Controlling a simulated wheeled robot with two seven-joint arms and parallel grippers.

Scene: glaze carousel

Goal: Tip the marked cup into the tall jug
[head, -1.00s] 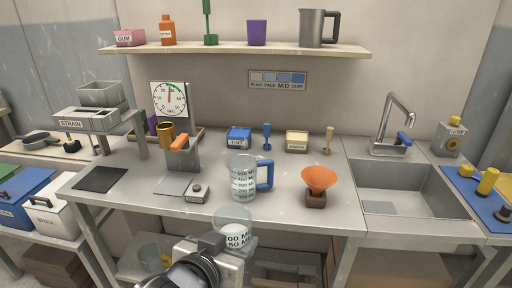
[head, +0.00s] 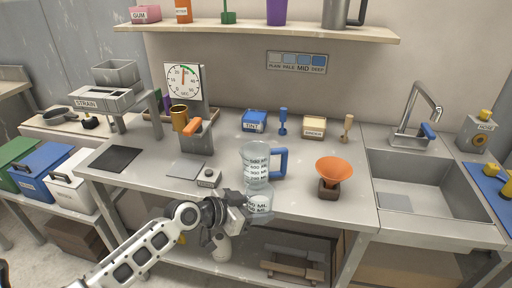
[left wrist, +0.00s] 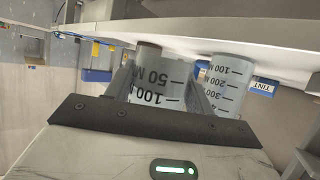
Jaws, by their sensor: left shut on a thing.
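The marked cup (head: 259,203) is a small clear cup with 50 and 100 ML marks. My left gripper (head: 242,203) is shut on it. The cup's contents cannot be made out. My right gripper is not in view.
An orange funnel (head: 334,170) on a dark stand is right of the jug. A small grey box with a knob (head: 208,178) and an orange-handled stand (head: 197,138) are to its left. A blue TINT box (head: 254,121) is behind. The sink (head: 425,185) is at the right.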

